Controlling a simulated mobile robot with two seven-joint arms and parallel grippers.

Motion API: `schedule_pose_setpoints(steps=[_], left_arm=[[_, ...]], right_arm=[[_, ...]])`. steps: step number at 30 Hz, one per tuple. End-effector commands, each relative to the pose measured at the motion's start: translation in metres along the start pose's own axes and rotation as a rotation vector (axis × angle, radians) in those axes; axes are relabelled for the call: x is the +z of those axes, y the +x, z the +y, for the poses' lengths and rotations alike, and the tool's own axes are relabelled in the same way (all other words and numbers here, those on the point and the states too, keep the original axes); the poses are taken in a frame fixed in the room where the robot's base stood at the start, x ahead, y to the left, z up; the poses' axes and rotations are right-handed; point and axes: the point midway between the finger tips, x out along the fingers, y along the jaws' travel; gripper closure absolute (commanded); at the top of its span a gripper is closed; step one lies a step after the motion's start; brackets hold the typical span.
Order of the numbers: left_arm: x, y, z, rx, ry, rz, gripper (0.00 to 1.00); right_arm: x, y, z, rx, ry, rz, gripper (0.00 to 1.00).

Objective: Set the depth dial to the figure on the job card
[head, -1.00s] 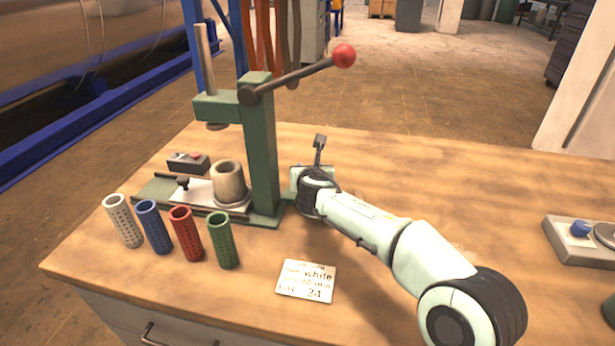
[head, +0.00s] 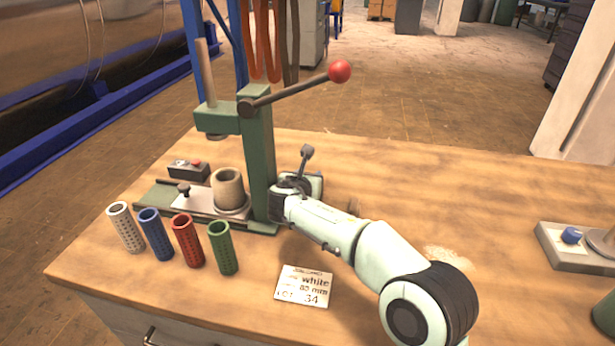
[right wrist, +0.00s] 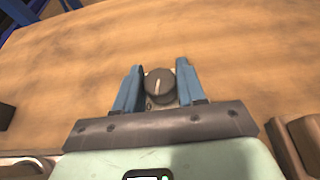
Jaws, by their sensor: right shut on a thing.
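My right gripper (right wrist: 158,84) has its two blue fingers on either side of the depth dial (right wrist: 159,86), a dark round knob with a pale pointer line, and is shut on it. The pointer stands nearly upright in the right wrist view; a "0" shows below left, and other scale marks are hidden. In the head view my right arm reaches to the right side of the green press (head: 258,165); the dial is hidden there. The job card (head: 304,287) lies on the bench, reading "white", a mm figure like 85 or 80, and a lot number like 34. My left gripper is not in view.
White (head: 126,228), blue (head: 156,235), red (head: 188,241) and green (head: 222,248) perforated sleeves stand at the front left. A cup (head: 228,188) sits on the press base. The press lever (head: 300,90) sticks out above my arm. A grey box with a blue knob (head: 571,235) stands right.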

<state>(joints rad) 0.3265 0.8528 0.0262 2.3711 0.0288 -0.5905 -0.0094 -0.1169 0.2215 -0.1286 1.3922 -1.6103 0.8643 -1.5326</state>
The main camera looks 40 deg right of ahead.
Motion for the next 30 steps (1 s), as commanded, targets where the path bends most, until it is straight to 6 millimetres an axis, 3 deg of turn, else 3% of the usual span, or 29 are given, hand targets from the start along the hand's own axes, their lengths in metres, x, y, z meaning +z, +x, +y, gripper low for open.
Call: schedule_pose_setpoints(steps=[1,2,3,12,16,20,30], left_arm=[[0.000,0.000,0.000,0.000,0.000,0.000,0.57],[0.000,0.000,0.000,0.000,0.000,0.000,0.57],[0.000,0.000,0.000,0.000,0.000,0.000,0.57],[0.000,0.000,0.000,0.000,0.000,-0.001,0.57],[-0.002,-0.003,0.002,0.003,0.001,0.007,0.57],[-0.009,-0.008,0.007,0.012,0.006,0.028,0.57],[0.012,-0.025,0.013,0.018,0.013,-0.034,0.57]], right_arm=[[0.001,0.000,0.000,0.001,-0.001,-0.002,0.91],[0.001,0.000,0.000,0.001,-0.001,-0.002,0.54],[0.001,0.000,0.000,0.001,-0.001,-0.002,0.41],[0.001,-0.001,0.000,0.001,-0.001,-0.001,0.40],[0.002,-0.011,0.000,0.004,-0.001,0.000,0.40],[0.003,-0.034,0.000,0.005,0.000,-0.001,0.40],[0.002,-0.108,0.000,0.005,-0.001,-0.002,0.40]])
